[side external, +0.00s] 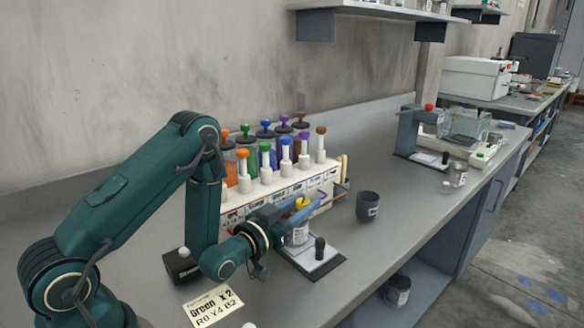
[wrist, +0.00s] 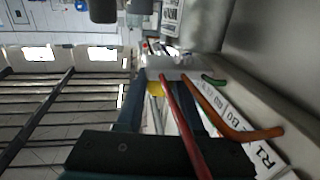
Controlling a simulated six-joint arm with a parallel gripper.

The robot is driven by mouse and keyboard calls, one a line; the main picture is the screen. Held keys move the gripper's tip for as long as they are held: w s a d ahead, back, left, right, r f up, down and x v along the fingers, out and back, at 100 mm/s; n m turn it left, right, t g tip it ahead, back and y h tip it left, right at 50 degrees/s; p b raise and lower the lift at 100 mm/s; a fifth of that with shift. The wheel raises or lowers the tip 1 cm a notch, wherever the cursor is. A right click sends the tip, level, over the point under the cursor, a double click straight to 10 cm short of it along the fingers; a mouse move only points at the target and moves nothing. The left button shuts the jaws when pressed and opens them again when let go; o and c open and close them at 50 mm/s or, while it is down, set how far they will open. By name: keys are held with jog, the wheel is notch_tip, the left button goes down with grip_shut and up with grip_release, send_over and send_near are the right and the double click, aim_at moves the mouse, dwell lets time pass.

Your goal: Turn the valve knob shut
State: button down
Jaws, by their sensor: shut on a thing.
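A white dispenser rack (side external: 262,198) stands on the bench with several upright white pumps topped by coloured knobs. My gripper (side external: 299,208) is at the front of the rack, low down, with its blue fingers shut on a small yellow knob (side external: 303,202). The knob's turn angle cannot be told. A labelled cup (side external: 299,235) stands just below my gripper on a pale plate (side external: 322,262) with a dark upright post.
A dark grey cup (side external: 367,207) stands to the right on clear bench. A recipe card (side external: 216,306) lies in front of my arm. A press-like stand (side external: 408,135) is farther right. Orange (wrist: 240,127) and green (wrist: 214,80) tube-like parts are close beside my fingers.

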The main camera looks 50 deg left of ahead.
jog(key=shift+a+m+h, duration=0.1)
jog(key=shift+m+h, duration=0.6)
jog(key=shift+h, duration=0.3)
jog(key=c, duration=0.5)
grip_release()
